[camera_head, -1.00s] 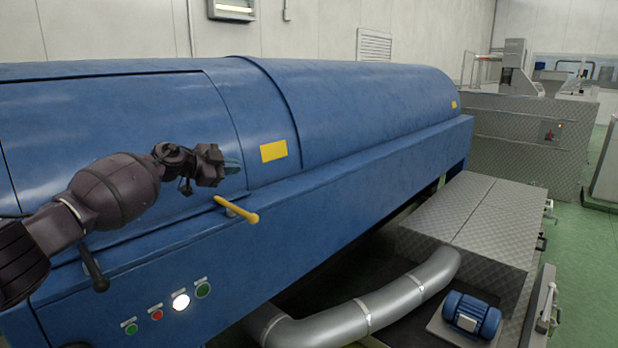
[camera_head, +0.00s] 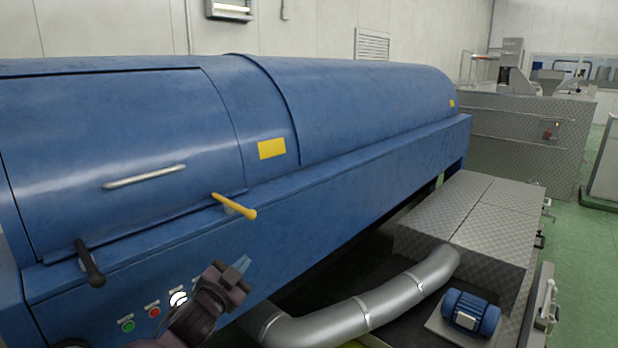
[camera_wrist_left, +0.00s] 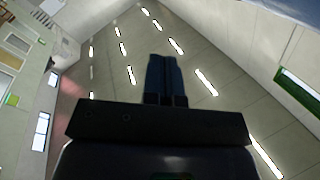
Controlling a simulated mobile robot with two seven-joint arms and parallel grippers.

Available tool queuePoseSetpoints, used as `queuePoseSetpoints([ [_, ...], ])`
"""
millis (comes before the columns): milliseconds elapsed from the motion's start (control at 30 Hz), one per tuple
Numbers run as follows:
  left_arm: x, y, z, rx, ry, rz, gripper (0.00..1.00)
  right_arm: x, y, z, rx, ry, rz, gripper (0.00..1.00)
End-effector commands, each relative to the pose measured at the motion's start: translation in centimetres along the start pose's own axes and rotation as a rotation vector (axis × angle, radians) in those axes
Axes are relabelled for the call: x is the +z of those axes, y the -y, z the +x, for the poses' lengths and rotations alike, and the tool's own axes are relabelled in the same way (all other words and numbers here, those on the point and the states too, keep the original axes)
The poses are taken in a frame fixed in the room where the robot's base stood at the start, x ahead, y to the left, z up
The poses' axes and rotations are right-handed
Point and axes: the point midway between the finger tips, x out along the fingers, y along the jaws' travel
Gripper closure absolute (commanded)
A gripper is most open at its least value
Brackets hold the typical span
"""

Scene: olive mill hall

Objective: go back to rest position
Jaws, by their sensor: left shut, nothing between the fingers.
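My left gripper (camera_head: 240,268) is low in the head view, in front of the lower front panel of the blue machine (camera_head: 360,110). It covers part of the row of buttons. Its fingers are together with nothing between them. In the left wrist view the shut fingers (camera_wrist_left: 165,78) stand out dark against the ceiling and its rows of lights. My right gripper shows in neither view.
A yellow lever (camera_head: 235,206), a black handle (camera_head: 88,262) and a grey bar handle (camera_head: 145,177) stick out of the machine. A silver pipe (camera_head: 350,312), a blue motor (camera_head: 470,312) and a metal platform (camera_head: 480,215) lie right. Green floor (camera_head: 580,260) is clear at far right.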

Motion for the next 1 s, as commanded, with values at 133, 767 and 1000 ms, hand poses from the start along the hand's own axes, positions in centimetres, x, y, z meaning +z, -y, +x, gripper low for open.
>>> queuePoseSetpoints([
  [133,3.7,-2.3,-5.0,-0.013,0.108,-0.108,1.0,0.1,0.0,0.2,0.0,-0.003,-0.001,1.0],
  [767,16.0,-10.0,-28.9,-0.14,0.529,-0.511,1.0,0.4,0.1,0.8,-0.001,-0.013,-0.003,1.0],
  [1000,19.2,-14.0,-37.3,-0.156,0.696,-0.572,1.0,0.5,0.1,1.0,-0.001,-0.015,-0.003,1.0],
])
